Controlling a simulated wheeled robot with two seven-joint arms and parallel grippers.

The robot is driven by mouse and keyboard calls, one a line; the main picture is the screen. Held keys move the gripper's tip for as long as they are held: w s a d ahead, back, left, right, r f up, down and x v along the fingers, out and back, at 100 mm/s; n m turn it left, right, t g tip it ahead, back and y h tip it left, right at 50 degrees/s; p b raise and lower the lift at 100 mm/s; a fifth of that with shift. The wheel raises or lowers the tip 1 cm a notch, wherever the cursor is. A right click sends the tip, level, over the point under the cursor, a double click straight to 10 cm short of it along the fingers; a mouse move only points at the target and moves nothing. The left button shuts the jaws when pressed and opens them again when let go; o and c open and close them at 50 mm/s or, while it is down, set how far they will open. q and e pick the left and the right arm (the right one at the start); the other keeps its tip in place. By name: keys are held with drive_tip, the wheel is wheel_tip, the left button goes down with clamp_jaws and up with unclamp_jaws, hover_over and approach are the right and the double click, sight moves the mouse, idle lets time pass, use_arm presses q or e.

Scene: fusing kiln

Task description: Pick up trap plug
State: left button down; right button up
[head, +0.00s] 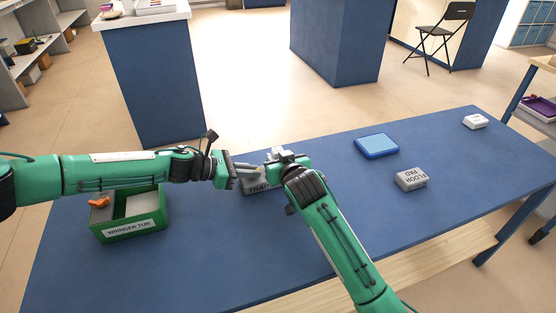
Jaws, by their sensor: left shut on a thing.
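The trap plug (261,188) is a grey block with a dark label on its front, of which only "TRA" can be read. It is at the middle of the blue table, partly hidden behind both grippers. My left gripper (251,172) comes in from the left and is shut on the trap plug at its upper side. My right gripper (279,158) is just right of it, close to the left gripper's fingertips. The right fingers are small and partly covered, so their opening is unclear. I cannot tell whether the plug is clear of the table.
A green wringer tub (128,229) with an orange item (99,202) stands at the left. A blue tray (376,146), a grey floor pad block (411,178) and a white block (475,121) lie at the right. The front of the table (230,255) is clear.

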sight(278, 149)
wheel_tip(278, 149, up, 10)
drive_tip(key=shift+r, duration=0.1)
idle(0.5)
use_arm(q)
drive_tip(key=c, duration=1.4)
unclamp_jaws()
drive_tip(key=shift+a, duration=0.1)
